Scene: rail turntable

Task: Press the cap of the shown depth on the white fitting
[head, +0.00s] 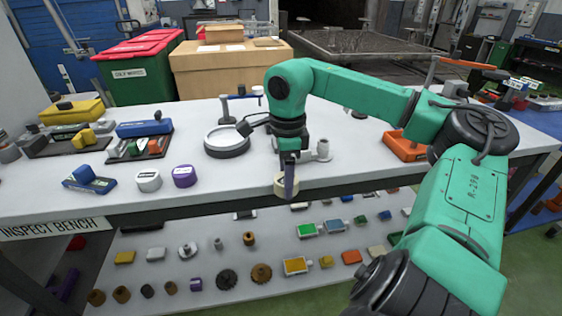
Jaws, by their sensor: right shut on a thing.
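My right gripper (289,176) points down at the bench's front edge and is shut on a cream round piece (279,188), which looks like a cap. Its finger covers part of the piece, so its depth cannot be told. A white fitting (323,150) with a short upright post stands on the bench just behind and right of the gripper, apart from the held piece. A white cap (148,180) and a purple cap (185,176) sit on the bench at the left. My left gripper is not in view.
A round white-topped disc with a dark rim (227,141) lies left of my arm. Trays with coloured blocks (139,147), a blue block (88,179) and an orange box (404,146) also stand on the bench. Many small parts lie on the lower shelf (215,260).

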